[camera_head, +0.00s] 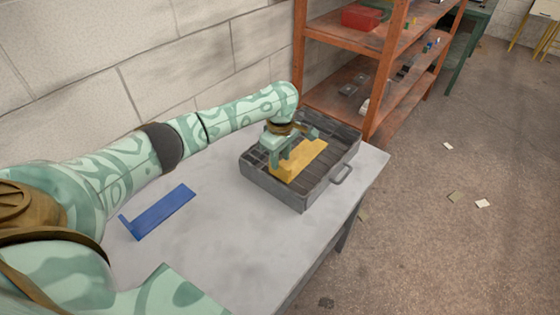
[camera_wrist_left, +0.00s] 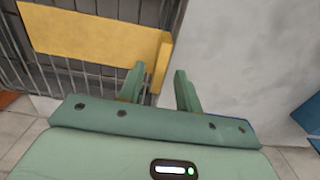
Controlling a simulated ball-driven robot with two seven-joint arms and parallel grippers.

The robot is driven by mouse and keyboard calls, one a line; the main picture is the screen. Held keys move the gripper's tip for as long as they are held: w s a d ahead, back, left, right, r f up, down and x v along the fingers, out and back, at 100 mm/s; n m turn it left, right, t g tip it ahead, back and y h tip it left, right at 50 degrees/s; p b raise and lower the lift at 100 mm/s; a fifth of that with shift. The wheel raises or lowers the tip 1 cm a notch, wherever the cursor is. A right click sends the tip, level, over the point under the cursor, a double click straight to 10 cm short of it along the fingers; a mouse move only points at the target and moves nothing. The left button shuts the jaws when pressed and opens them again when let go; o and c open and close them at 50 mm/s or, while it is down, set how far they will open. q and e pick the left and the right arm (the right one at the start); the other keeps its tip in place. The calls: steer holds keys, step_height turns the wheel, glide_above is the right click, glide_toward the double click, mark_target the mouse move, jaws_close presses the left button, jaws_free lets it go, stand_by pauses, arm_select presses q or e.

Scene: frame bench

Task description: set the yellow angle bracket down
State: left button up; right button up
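The yellow angle bracket (camera_head: 304,160) is at the grey slatted tray (camera_head: 301,202), low over or on its slats; I cannot tell if it touches them. In the left wrist view its long plate (camera_wrist_left: 90,38) runs to the upper left, and its short flange (camera_wrist_left: 162,66) reaches between my fingertips. My left gripper (camera_head: 287,153) is at the bracket's near-left end. In the left wrist view its fingers (camera_wrist_left: 160,88) stand apart, one on each side of the flange, with visible gaps, so it looks open. My right gripper is not in view.
The tray stands at the far end of a grey table (camera_head: 240,240), with a wire handle (camera_head: 342,175) on its right. A blue angle bracket (camera_head: 162,212) lies on the table to the left. An orange shelf rack (camera_head: 385,70) stands behind. The table's front middle is clear.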

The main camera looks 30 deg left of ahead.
arm_select(q)
step_height(320, 180, up, 9)
steer(key=p, duration=0.3)
steer(key=shift+f, duration=0.15)
